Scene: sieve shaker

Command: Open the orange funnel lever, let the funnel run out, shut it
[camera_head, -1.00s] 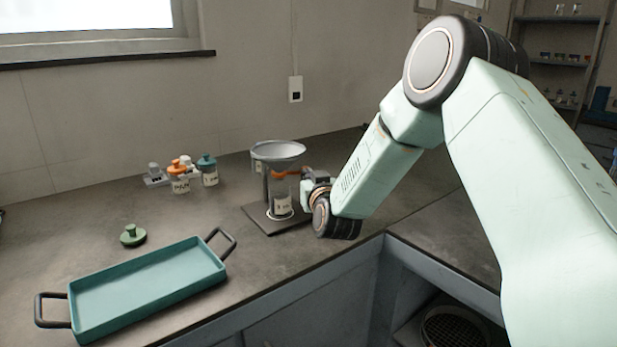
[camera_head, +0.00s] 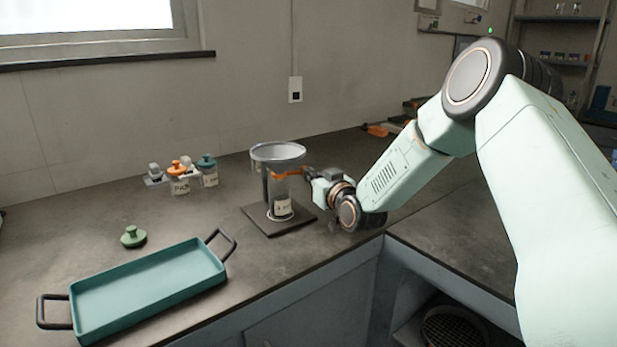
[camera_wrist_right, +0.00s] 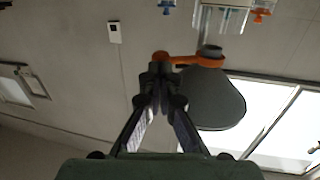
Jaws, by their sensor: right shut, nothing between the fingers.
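The grey funnel (camera_head: 278,153) stands upright on a stand with a dark base plate (camera_head: 252,219). A labelled clear container (camera_head: 282,208) stands below it on the plate. The orange lever (camera_head: 287,174) sits under the funnel and points right, toward my right gripper (camera_head: 309,173). In the right wrist view, which is upside down, my right gripper (camera_wrist_right: 159,72) is shut and empty, its tips close to the free end of the orange lever (camera_wrist_right: 190,61); I cannot tell if they touch. The funnel (camera_wrist_right: 215,100) shows behind the fingers. My left gripper is out of view.
A teal tray (camera_head: 150,285) with dark handles lies at the front left, with a green knobbed lid (camera_head: 133,236) behind it. Several small jars, one teal-lidded (camera_head: 208,170), stand at the back. The counter's front edge runs close to my right wrist.

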